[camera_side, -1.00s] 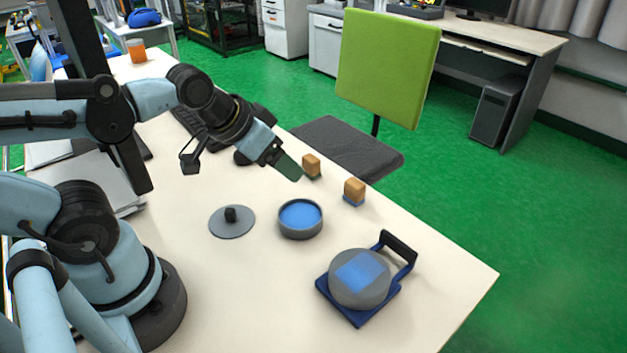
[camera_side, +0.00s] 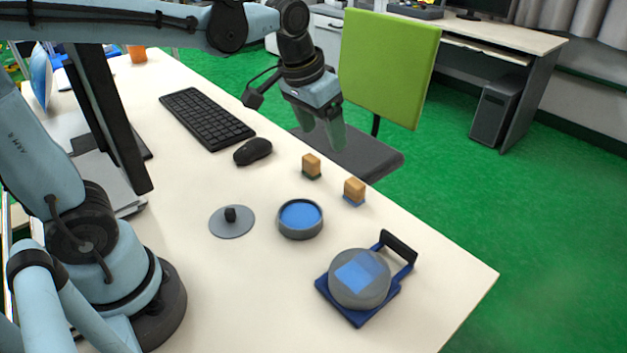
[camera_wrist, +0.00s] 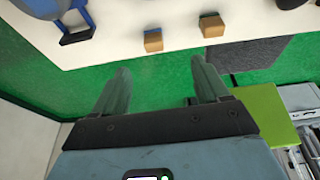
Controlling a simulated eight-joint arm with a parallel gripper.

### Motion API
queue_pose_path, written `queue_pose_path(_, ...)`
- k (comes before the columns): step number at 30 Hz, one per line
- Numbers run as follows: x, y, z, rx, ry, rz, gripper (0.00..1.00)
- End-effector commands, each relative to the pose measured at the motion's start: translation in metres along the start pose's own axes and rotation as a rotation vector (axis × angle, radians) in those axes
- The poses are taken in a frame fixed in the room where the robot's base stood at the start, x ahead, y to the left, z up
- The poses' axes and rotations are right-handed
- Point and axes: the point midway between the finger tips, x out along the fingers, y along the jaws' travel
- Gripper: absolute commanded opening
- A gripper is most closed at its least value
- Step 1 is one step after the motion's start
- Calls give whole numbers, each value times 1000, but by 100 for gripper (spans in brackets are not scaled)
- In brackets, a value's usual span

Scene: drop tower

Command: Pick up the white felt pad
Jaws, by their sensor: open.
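I cannot make out a white felt pad in either view. Two small wooden blocks stand near the table's far edge: one with a green underside (camera_side: 312,166) and one with a blue underside (camera_side: 354,191). In the wrist view the green one (camera_wrist: 212,26) and the blue one (camera_wrist: 153,41) lie beyond the fingertips. My gripper (camera_side: 322,138) is open, with nothing between its fingers, above and behind the blocks in the side view. In the wrist view my gripper (camera_wrist: 160,72) points toward the table edge, with green floor behind it.
A round dish with a blue inside (camera_side: 300,219), a grey knobbed lid (camera_side: 231,223) and a grey round container (camera_side: 358,288) on a blue handled tray (camera_side: 355,318) stand nearby. A keyboard (camera_side: 207,118), mouse (camera_side: 253,151) and green chair (camera_side: 388,68) are close.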

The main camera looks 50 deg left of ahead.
Motion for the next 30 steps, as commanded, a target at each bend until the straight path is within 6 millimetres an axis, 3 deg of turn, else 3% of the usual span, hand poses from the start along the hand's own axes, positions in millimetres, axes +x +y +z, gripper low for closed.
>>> queue_pose_path(6,22,9,-39,1,-133,-2,74)
queue_pose_path(13,53,18,-65,1,-256,-8,74)
queue_pose_path(23,77,21,-72,0,-317,-12,74)
queue_pose_path(30,112,21,-60,0,-315,-12,74)
